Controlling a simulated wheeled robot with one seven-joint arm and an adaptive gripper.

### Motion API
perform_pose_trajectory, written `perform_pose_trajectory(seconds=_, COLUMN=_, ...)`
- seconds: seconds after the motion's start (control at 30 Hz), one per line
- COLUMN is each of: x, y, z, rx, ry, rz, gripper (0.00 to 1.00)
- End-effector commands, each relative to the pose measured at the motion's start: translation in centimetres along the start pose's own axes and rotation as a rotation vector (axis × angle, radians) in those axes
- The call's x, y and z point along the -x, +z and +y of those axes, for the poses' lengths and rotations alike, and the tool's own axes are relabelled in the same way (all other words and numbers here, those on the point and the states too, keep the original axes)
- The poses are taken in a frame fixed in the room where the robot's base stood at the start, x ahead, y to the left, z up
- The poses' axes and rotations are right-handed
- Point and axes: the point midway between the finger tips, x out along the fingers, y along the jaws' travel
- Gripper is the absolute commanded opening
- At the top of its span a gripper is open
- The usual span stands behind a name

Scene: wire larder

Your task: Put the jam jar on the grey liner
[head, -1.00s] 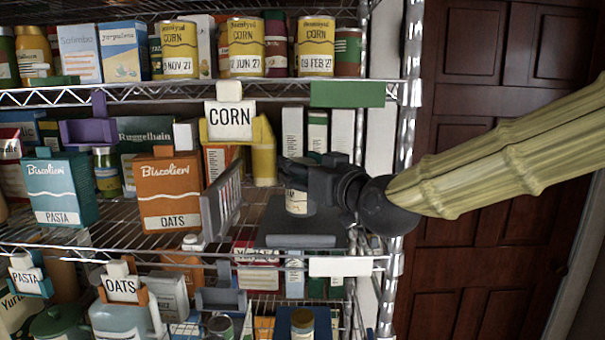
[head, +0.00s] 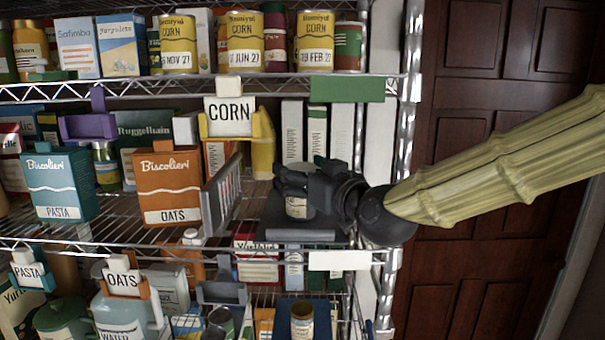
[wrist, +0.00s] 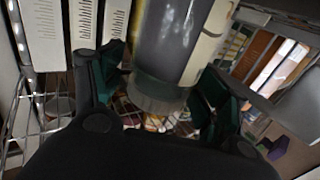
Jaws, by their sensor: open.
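The jam jar (head: 297,207), dark with a pale label, is upright at the grey liner (head: 300,234), a dark mat on the middle shelf's right end. It appears to stand on the liner, but its base contact is hard to see. In the wrist view the jar (wrist: 172,45) is large between the fingers, with a gap showing on its left side. My gripper (head: 297,190) is open around the jar, reaching in from the right. Both fingers show in the wrist view (wrist: 158,85), with dark green pads.
A grey slatted divider (head: 222,193) stands left of the liner. An orange oats box (head: 170,188) is further left. White cartons (head: 292,130) stand behind. The upper shelf edge (head: 250,88) runs above my gripper, and a chrome post (head: 408,120) is on the right.

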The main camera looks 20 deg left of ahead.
Motion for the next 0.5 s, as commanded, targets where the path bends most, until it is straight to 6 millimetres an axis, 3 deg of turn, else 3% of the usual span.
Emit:
perform_pose_trajectory(seconds=0.17, x=0.0, y=-0.5, z=0.0, rx=0.000, ry=0.000, rz=0.000, gripper=0.75)
perform_pose_trajectory(seconds=0.5, x=5.1, y=-0.1, z=0.0, rx=0.000, ry=0.000, rz=0.002, gripper=0.75)
